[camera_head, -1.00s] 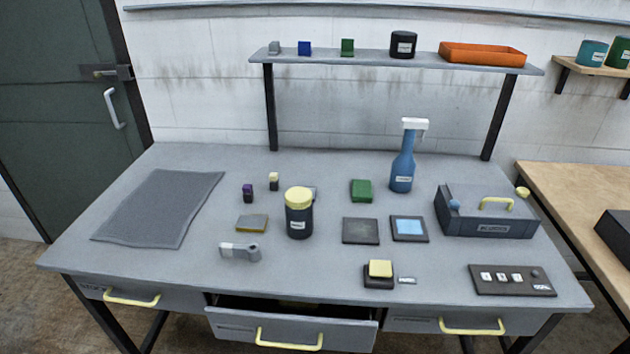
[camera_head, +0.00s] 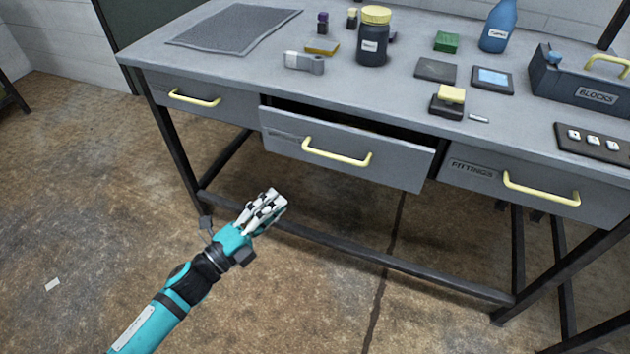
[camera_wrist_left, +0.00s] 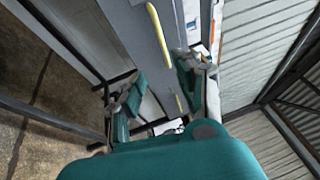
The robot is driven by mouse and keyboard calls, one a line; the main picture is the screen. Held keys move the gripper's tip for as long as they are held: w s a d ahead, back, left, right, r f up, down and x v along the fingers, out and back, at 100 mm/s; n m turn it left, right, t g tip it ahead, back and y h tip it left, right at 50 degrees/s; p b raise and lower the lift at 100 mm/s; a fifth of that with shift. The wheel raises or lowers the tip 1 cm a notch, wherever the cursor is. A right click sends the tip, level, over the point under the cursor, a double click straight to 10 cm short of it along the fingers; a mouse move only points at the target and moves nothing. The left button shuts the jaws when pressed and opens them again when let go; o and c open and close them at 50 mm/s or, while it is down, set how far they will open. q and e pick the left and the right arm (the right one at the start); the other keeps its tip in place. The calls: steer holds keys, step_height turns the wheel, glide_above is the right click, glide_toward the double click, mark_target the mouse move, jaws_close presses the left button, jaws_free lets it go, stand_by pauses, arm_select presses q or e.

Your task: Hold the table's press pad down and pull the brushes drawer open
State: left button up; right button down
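The middle drawer (camera_head: 350,160) stands partly open, with a yellow bar handle (camera_head: 337,154); its label is too small to read. A yellow pad on a dark base (camera_head: 449,100), which looks like the press pad, sits on the tabletop behind the gap between the middle and right drawers. Nothing touches it. My left gripper (camera_head: 272,203) is below and left of the middle drawer's front, clear of its handle. In the left wrist view its fingers (camera_wrist_left: 160,82) are spread apart with nothing between them, and a yellow handle (camera_wrist_left: 158,28) shows beyond. My right gripper is out of view.
The left drawer (camera_head: 205,100) and the right drawer (camera_head: 510,180), marked FITTINGS, are shut. A dark jar (camera_head: 372,45), a blue bottle (camera_head: 498,28) and a BLOCKS box (camera_head: 590,90) stand on the table. A low frame bar (camera_head: 360,255) runs under the drawers.

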mark_target(331, 156)
arm_select(q)
steer(key=x, duration=1.7)
steer(key=shift+w+d+r, duration=0.15)
steer(key=shift+d+r, duration=0.1)
steer(key=shift+d, duration=0.05)
jaws_close()
